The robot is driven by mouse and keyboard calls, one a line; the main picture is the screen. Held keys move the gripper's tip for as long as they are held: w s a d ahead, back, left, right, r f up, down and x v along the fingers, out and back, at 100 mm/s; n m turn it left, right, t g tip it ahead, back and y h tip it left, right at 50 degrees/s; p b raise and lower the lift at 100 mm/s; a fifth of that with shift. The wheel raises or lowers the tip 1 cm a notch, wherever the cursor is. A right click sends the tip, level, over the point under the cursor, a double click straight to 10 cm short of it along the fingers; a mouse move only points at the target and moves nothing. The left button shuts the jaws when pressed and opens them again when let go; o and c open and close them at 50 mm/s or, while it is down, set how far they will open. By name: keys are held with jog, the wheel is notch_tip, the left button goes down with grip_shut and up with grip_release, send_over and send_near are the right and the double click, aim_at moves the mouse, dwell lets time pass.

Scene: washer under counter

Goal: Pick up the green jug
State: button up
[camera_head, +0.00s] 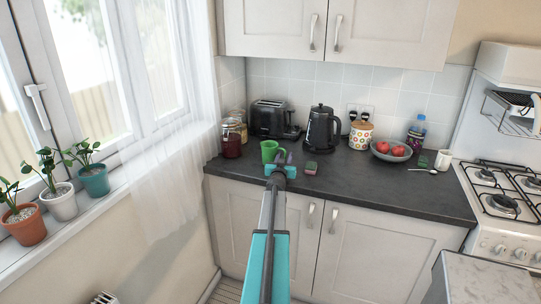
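The green jug (268,152), a mug-like vessel with a handle on its right side, stands upright on the dark counter (390,182) near its left end. My gripper (285,157) is over the front part of the counter, just right of the jug and in front of it. Its two small fingers stand apart with nothing visible between them, so it looks open and empty. My teal gripper body covers the counter just below the jug. I cannot tell the exact gap between the fingers and the jug's handle.
Behind stand a toaster (270,118), a black kettle (320,129) and a dotted canister (361,134). Jars (231,140) stand left of the jug. A fruit bowl (391,151) is further right.

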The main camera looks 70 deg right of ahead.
jog(key=shift+d, duration=0.2)
dwell(0.5)
grip_shut()
